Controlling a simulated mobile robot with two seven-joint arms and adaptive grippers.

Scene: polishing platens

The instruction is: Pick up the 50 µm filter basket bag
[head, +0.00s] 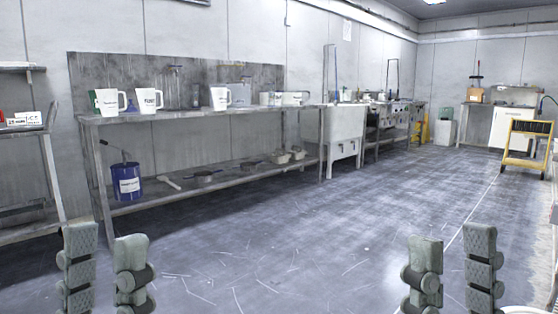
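I cannot pick out a 50 µm filter basket bag for certain in the head view. A small white labelled package (24,118) lies on the bench at the far left edge; its print is too small to read surely. My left gripper (106,240) is at the lower left, its two fingers apart with only floor between them. My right gripper (452,245) is at the lower right, also with fingers apart and nothing between them. Both are in the foreground, well short of the benches.
A long metal bench (215,112) along the wall holds white jugs (149,100). A blue drum (126,181) and several small items are on its lower shelf. Sinks (344,132) stand beyond it. A yellow cart (528,143) is at the right. The middle floor is clear.

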